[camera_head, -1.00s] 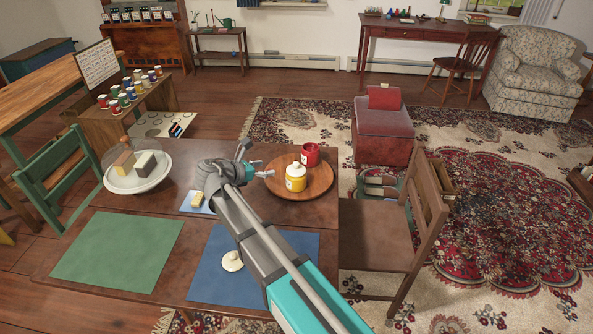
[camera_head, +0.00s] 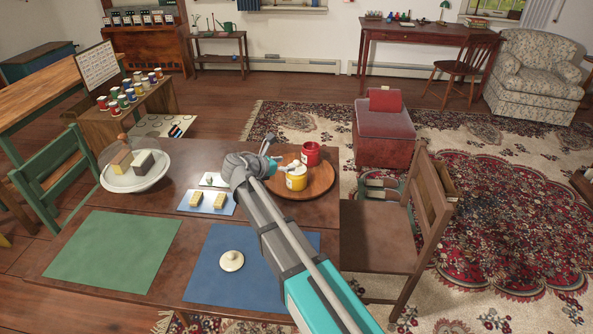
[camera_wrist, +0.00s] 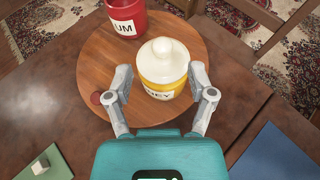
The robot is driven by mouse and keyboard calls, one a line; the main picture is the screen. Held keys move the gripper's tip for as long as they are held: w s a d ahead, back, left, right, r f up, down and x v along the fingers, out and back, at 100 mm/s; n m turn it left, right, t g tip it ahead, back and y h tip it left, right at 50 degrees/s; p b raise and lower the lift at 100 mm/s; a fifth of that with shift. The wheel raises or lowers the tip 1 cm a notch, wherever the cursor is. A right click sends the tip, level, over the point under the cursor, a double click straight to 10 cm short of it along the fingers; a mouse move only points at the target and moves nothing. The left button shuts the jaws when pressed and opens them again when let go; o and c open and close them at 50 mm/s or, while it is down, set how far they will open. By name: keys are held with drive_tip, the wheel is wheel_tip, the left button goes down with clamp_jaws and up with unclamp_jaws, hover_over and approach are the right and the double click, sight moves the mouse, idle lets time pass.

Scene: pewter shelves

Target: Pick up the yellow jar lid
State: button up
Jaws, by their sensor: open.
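The yellow jar (camera_head: 297,182) stands on a round wooden tray (camera_head: 325,182), with its cream lid (camera_wrist: 163,52) on top. In the wrist view the lid has a round knob, and part of the word on the yellow jar (camera_wrist: 158,93) shows. My gripper (camera_wrist: 160,76) is open, with one finger on each side of the jar and lid, and it holds nothing. In the head view my gripper (camera_head: 283,165) partly hides the lid. I cannot tell whether either finger touches it.
A red jar (camera_head: 310,154) without a lid stands behind the yellow jar on the tray. Another cream lid (camera_head: 231,261) lies on the blue mat (camera_head: 205,280). A cake stand (camera_head: 135,180), yellow blocks on a small light-blue mat (camera_head: 206,210) and a green mat (camera_head: 115,252) are to the left.

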sight(297, 162)
idle(0.3)
drive_tip(key=shift+b+x, duration=0.95)
drive_tip(key=shift+x, duration=1.65)
drive_tip(key=shift+s+d, duration=0.1)
drive_tip(key=shift+d, duration=0.05)
drive_tip(key=shift+c, duration=0.2)
clamp_jaws()
